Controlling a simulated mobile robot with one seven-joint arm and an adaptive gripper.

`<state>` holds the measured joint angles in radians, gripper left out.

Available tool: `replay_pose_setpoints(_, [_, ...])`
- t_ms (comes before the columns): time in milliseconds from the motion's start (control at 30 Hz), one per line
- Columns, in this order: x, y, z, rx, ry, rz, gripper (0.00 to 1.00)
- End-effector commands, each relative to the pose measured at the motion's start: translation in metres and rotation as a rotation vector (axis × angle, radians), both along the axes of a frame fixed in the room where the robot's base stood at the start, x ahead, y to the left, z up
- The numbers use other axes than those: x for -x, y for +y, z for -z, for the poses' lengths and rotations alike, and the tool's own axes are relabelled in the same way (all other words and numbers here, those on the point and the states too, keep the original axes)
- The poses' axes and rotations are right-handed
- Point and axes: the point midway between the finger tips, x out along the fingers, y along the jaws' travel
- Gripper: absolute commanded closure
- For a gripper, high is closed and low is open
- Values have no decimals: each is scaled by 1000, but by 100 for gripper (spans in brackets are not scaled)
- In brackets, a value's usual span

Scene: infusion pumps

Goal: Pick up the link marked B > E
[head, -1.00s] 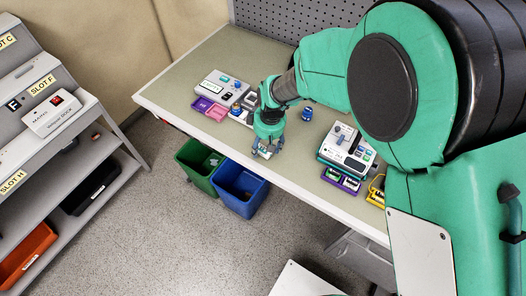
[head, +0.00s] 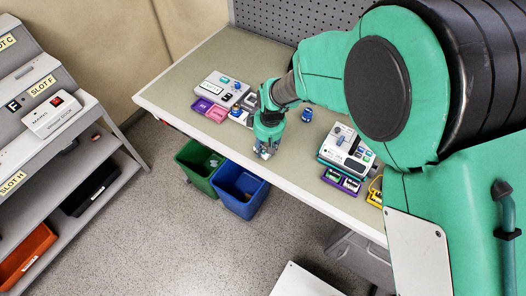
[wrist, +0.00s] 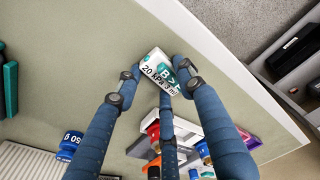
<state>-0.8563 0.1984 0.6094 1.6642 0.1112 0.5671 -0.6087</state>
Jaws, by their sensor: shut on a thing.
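The link marked B > E is a small white block with a green part and the print "20 kPa 3 m"; it shows in the wrist view (wrist: 155,66). My gripper (wrist: 161,74) has its fingers closed around it at their tips, and the label faces the camera. In the head view my gripper (head: 265,150) is low over the front edge of the bench (head: 190,62), with a pale bit of the link at its tips. I cannot tell whether the link touches the bench top.
A white pump unit (head: 222,88) with purple and pink trays stands behind left, another (head: 346,149) at right. Green (head: 199,166) and blue (head: 239,188) bins sit below the front edge. A slotted shelf is at left.

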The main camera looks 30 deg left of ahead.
Motion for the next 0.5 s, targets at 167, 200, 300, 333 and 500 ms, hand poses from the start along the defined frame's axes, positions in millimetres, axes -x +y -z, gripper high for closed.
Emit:
replay_pose_setpoints(167, [0,0,0,0,0,0,88])
replay_pose_setpoints(200, [0,0,0,0,0,0,88])
replay_pose_setpoints(300, [0,0,-3,0,0,0,88])
replay_pose_setpoints(333, [0,0,-4,0,0,0,88])
replay_pose_setpoints(500, [0,0,-16,-1,-1,0,88])
